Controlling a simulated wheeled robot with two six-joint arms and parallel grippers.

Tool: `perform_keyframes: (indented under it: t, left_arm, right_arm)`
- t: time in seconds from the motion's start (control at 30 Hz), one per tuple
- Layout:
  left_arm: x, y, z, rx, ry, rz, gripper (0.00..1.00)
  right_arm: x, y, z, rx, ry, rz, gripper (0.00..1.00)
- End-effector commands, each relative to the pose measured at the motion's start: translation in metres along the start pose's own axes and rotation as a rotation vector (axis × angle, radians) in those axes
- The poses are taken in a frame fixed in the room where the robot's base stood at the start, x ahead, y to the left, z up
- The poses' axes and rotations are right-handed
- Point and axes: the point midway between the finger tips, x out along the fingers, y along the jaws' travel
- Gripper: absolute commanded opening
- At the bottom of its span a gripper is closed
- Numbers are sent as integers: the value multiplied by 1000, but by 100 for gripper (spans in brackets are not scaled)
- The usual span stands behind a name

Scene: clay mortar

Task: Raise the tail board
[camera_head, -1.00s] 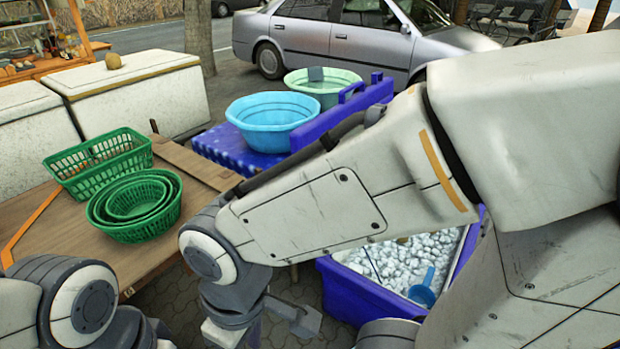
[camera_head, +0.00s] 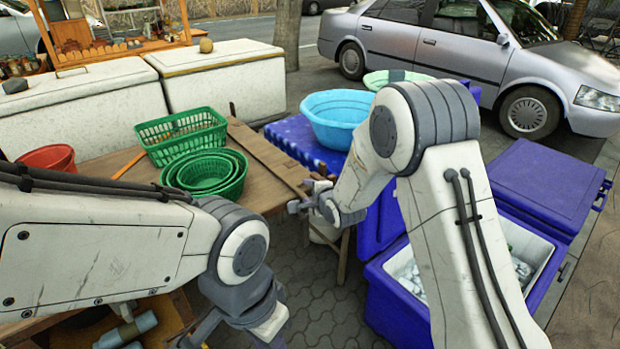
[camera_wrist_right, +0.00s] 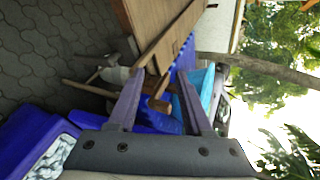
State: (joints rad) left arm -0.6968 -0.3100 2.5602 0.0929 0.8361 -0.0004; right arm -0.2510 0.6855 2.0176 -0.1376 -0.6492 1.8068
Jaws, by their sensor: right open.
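A long wooden board (camera_head: 266,155), which looks like the tail board, runs along the right edge of the brown wooden table top (camera_head: 125,182). My right gripper (camera_head: 300,195) is open near the board's front end. In the right wrist view, the two fingers of my right gripper (camera_wrist_right: 160,80) are spread, with the wooden board (camera_wrist_right: 172,50) showing beyond and between them. I cannot tell whether they touch it. My left gripper (camera_head: 205,332) hangs low at the bottom edge, partly cut off, and its jaws are unclear.
Green baskets (camera_head: 205,172) and a red bowl (camera_head: 50,158) stand on the table. A light-blue basin (camera_head: 337,112) sits on a blue surface behind my right arm. A blue ice box (camera_head: 395,290) is at the right. Paved ground (camera_head: 325,290) lies open in front.

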Motion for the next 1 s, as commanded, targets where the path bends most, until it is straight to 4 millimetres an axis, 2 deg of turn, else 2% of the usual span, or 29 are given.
perform_keyframes:
  t: [0.03, 0.1, 0.3, 0.47, 0.8, 1.0]
  left_arm:
    - [2, 0, 0, 0, 0, 0, 35]
    - [4, 0, 0, 0, 0, 0, 35]
    - [5, 0, 0, 0, 0, 0, 35]
    - [4, 0, 0, 0, 0, 0, 35]
    - [3, 0, 0, 0, 0, 0, 35]
    - [3, 0, 0, 0, 0, 0, 35]
  right_arm:
    - [16, 5, -17, 108, 1, -52, 50]
    - [29, 4, -32, 243, -16, -127, 50]
    - [44, 3, -54, 441, -62, -236, 50]
    - [56, -1, -55, 462, -70, -248, 50]
    - [111, -15, -53, 458, -70, -247, 50]
    - [134, -20, -53, 459, -69, -246, 50]
